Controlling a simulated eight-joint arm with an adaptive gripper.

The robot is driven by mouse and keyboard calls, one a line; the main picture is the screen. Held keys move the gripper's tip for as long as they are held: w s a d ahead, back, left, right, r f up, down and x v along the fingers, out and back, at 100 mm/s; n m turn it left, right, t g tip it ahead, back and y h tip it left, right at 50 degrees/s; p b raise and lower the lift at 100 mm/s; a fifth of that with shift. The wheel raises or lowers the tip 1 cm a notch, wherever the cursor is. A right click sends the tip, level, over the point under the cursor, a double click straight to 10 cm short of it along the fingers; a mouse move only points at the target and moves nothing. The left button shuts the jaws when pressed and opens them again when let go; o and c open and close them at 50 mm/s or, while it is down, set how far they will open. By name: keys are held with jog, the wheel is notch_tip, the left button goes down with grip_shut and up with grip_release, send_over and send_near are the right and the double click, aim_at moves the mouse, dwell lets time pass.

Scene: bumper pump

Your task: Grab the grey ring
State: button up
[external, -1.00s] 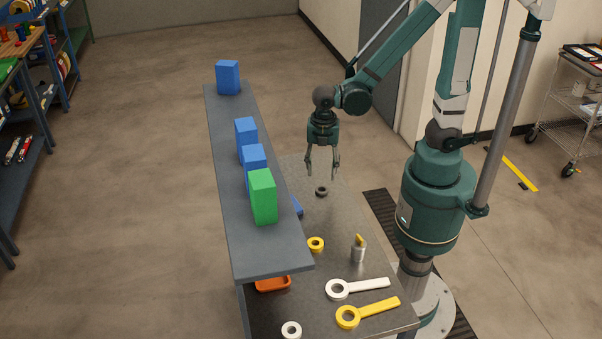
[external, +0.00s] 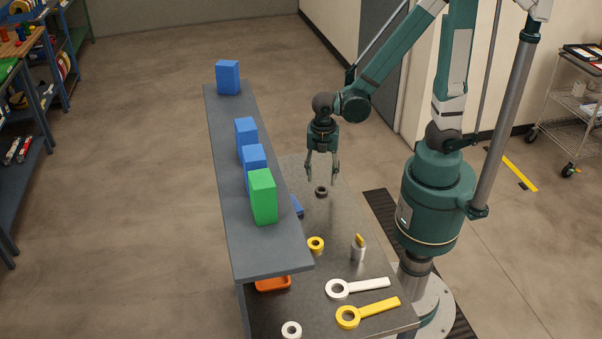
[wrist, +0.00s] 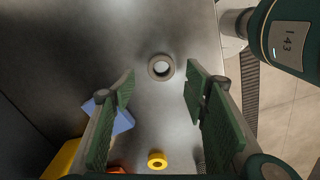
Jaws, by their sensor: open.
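The grey ring (external: 321,192) lies flat on the dark metal table, toward its far end. It also shows in the wrist view (wrist: 161,67), a dark ring with a light centre. My gripper (external: 321,180) points down just above the ring, apart from it. In the wrist view the two green finger pads of my gripper (wrist: 160,85) are spread wide with nothing between them, and the ring lies beyond the tips, roughly midway between their lines.
A raised shelf (external: 225,170) with blue blocks and a green block (external: 263,197) stands left of my gripper. Nearer on the table are a yellow ring (external: 316,244), a metal cylinder (external: 358,250), white and yellow ring-ended handles, a white ring (external: 291,330) and an orange tray (external: 273,284).

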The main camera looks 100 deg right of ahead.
jog(key=shift+f, duration=0.15)
jog(key=shift+s+a+f+b, duration=0.1)
jog(key=shift+f+b, duration=0.25)
jog(key=shift+f, duration=0.9)
jog(key=shift+a+f+b, duration=0.1)
jog(key=shift+f+b, duration=0.2)
jog(key=shift+f, duration=0.9)
jog(key=shift+c, duration=0.7)
jog(key=c, duration=0.7)
